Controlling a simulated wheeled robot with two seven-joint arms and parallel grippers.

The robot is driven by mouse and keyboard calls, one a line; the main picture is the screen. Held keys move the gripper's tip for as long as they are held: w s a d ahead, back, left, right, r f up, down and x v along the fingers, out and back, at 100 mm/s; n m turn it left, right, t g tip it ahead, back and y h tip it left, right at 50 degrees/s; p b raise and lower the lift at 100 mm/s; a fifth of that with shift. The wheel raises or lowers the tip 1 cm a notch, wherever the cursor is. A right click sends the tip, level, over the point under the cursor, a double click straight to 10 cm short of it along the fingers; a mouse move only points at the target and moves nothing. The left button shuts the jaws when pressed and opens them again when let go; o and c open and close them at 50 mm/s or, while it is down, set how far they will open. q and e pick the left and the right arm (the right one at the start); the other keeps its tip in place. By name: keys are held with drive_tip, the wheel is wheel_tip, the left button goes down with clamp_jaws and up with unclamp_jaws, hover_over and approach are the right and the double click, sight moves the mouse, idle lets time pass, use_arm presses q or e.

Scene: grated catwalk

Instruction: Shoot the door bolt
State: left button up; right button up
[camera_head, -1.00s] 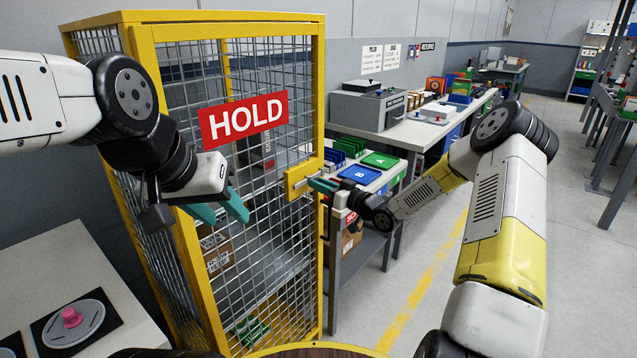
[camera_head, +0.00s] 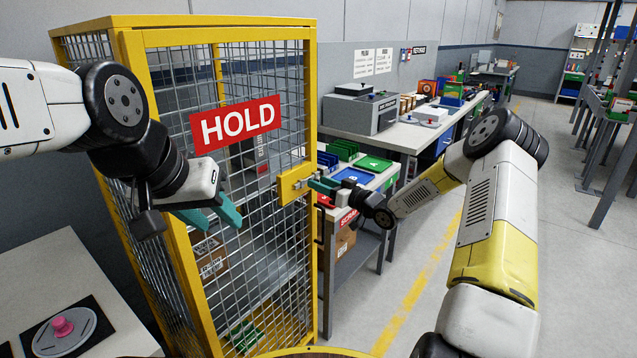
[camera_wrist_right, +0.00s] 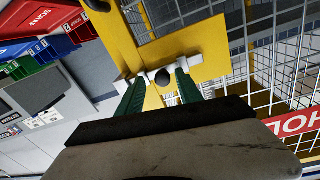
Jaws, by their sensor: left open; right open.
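The yellow cage door (camera_head: 246,35) of wire mesh carries a red HOLD sign (camera_head: 235,119). A yellow bolt plate (camera_head: 288,191) sits at its right edge, with a small silver bolt (camera_head: 302,184) on it. My right gripper (camera_head: 320,185) is at the bolt, coming from the right. In the right wrist view the green fingers of my right gripper (camera_wrist_right: 160,84) are open, with the bolt's dark round knob (camera_wrist_right: 162,77) between them. Whether they touch it cannot be told. My left gripper (camera_head: 213,216) is open and empty in front of the mesh, left of the bolt.
A bench (camera_head: 405,133) with a grey machine (camera_head: 360,110) stands behind to the right. A lower table beside the cage holds green and blue bins (camera_head: 353,176). A pale table (camera_head: 55,280) with a pink-knobbed disc (camera_head: 63,327) is at lower left.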

drive_tip(key=v, duration=0.7)
drive_tip(key=shift+s+d, duration=0.15)
drive_tip(key=shift+d, duration=0.15)
drive_tip(key=shift+r, duration=0.1)
drive_tip(key=s+d+r+m+g+h, duration=0.1)
drive_tip(key=s+d+r+m+h, duration=0.1)
drive_tip(key=s+d+r+h, duration=0.35)
drive_tip(key=s+d+r+m+g+h, duration=0.1)
drive_tip(key=s+d+r+h, duration=0.1)
drive_tip(key=s+r+h, duration=0.6)
drive_tip(key=s+a+r+m+g+y, duration=0.1)
drive_tip(key=s+a+m+g, duration=0.1)
drive_tip(key=s, duration=1)
drive_tip(key=s+a+r+m+g+y, duration=0.1)
drive_tip(key=s+r+g, duration=0.1)
drive_tip(key=s, duration=1)
drive_tip(key=shift+a+r+m+y, duration=0.3)
drive_tip(key=shift+a+m+y, duration=0.05)
drive_tip(key=shift+m, duration=0.05)
